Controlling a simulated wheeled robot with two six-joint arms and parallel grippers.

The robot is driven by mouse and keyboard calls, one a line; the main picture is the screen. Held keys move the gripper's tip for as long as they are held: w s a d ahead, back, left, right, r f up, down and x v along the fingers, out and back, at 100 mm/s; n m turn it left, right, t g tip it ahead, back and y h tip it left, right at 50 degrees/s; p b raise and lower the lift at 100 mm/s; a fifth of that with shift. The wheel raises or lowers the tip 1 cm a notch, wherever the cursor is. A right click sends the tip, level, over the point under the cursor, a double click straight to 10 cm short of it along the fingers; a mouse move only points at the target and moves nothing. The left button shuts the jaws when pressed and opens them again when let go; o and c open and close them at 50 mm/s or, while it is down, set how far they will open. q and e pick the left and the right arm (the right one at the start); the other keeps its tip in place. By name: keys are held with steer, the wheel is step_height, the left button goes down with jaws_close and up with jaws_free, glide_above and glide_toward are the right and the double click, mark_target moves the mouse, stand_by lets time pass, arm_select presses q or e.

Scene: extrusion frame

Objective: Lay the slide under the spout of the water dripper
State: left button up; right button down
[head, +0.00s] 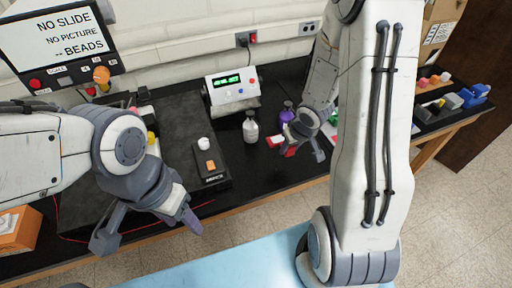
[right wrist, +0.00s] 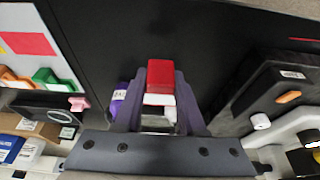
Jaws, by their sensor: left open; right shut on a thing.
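My right gripper (head: 294,146) is shut on a small red and white piece (head: 275,141), which looks like the slide, above the black bench. In the right wrist view the red end of this slide (right wrist: 160,72) sticks out between the fingertips, with a white part behind it. My left gripper (head: 148,226) is open and empty at the bench's front edge. I cannot make out for certain which thing is the water dripper, and no spout shows clearly.
A grey bottle (head: 250,127) and a purple bottle (head: 287,113) stand near my right gripper. A white box with a green display (head: 232,88) is behind them. A black unit with an orange button (head: 211,165) lies left. A screen (head: 62,35) reads "NO SLIDE".

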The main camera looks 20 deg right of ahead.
steer(key=b, duration=0.3)
glide_above(258, 157)
steer(key=s, duration=0.1)
step_height(258, 157, down, 7)
steer(key=shift+a, duration=0.1)
step_height(258, 157, down, 4)
steer(key=b, duration=0.4)
steer(key=shift+f, duration=0.1)
steer(key=c, duration=0.5)
jaws_free()
